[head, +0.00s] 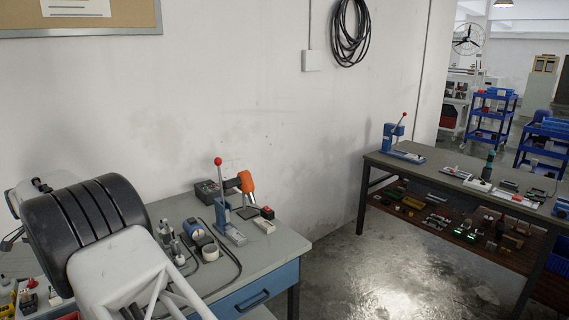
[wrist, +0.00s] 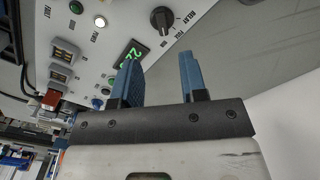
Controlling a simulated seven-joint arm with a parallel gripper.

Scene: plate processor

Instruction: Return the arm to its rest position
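My gripper (wrist: 160,64) shows in the wrist view, with two blue fingers standing well apart. Nothing is held between them. A light control panel (wrist: 119,32) is beyond the fingers, at the upper left. It carries a black knob (wrist: 162,19), a green lit display (wrist: 132,52), several buttons and grey sockets. I cannot tell whether the fingertips touch the panel, but no contact shows. In the head view the gripper cannot be made out.
In the head view, a workbench (head: 284,241) holds a blue lever press (head: 223,216), an orange-handled tool (head: 246,182) and a cable. A second bench (head: 437,160) stands at the right, with blue carts (head: 490,118) behind. Open floor (head: 355,262) lies between the benches.

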